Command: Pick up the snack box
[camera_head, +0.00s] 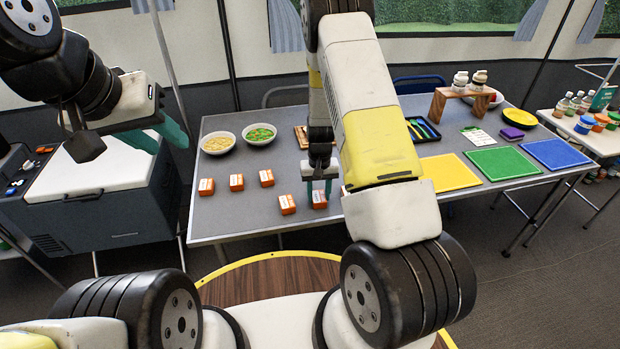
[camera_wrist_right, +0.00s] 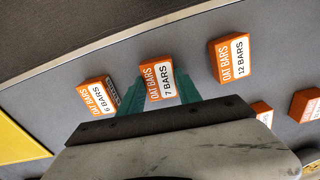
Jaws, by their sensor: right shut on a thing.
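The snack boxes are small orange and white oat bar boxes on the grey table. My right gripper (camera_head: 319,186) reaches down to the front of the table and is shut on one box (camera_head: 319,201). In the right wrist view this box (camera_wrist_right: 157,80) reads "7 BARS" and sits between the two green fingers. I cannot tell if it is clear of the table. A "6 BARS" box (camera_wrist_right: 98,97) is close beside one finger. A "12 BARS" box (camera_wrist_right: 231,58) stands apart on the other side. My left gripper (camera_head: 156,136) is open and empty, raised above the cooler.
The table (camera_head: 225,222) also holds several more orange boxes, a bowl of yellow food (camera_head: 217,143), a bowl of green food (camera_head: 259,134) and yellow, green (camera_head: 503,162) and blue mats. A grey cooler (camera_head: 97,190) stands at the left. My right arm hides the table's middle.

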